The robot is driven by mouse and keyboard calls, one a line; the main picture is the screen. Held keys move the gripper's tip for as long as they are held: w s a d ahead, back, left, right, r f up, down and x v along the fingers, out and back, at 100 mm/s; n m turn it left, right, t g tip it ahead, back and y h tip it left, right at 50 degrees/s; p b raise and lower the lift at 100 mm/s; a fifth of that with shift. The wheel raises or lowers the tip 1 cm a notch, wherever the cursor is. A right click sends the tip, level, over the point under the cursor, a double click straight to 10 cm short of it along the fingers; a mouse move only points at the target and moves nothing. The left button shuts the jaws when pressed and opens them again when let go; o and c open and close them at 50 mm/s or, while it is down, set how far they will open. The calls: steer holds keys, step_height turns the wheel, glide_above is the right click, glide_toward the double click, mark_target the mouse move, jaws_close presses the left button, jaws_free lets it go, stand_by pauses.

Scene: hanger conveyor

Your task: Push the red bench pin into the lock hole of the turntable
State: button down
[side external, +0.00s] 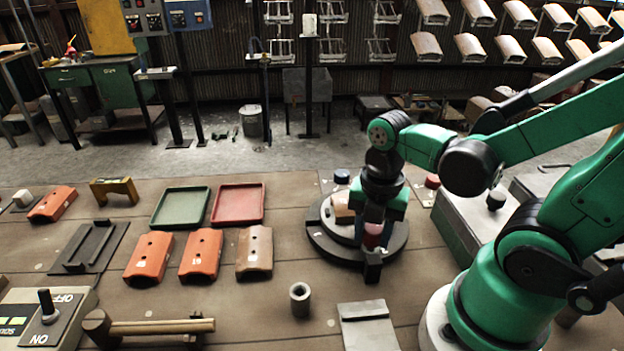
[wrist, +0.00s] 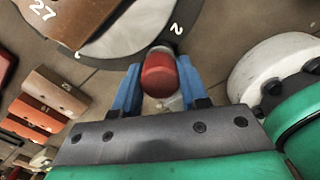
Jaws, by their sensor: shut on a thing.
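The turntable (side external: 322,240) is a round disc with a dark rim and a paler top, and it bears a brown tile (side external: 343,207). Its edge and the tile also show at the top of the wrist view (wrist: 120,42). My gripper (side external: 373,232) points down over the turntable's front right edge. In the wrist view its blue fingers (wrist: 159,85) are shut on the red bench pin (wrist: 159,74), one finger on each side of its rounded head. A dark block (side external: 372,266) stands right below the pin. The lock hole and the pin's lower end are hidden, so I cannot tell how deep it sits.
A grey metal sleeve (side external: 300,299) and a mallet (side external: 150,328) are at the front. Several tiles (side external: 201,254) and a green tray (side external: 180,207) and red tray (side external: 238,203) lie to the left. A grey box (side external: 470,225) stands close on the right.

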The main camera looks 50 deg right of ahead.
mark_target(373, 228)
steer(key=shift+f, duration=0.5)
steer(key=c, duration=0.7)
jaws_free()
steer(key=o, duration=0.6)
steer(key=shift+c, duration=0.2)
steer(key=shift+r, duration=3)
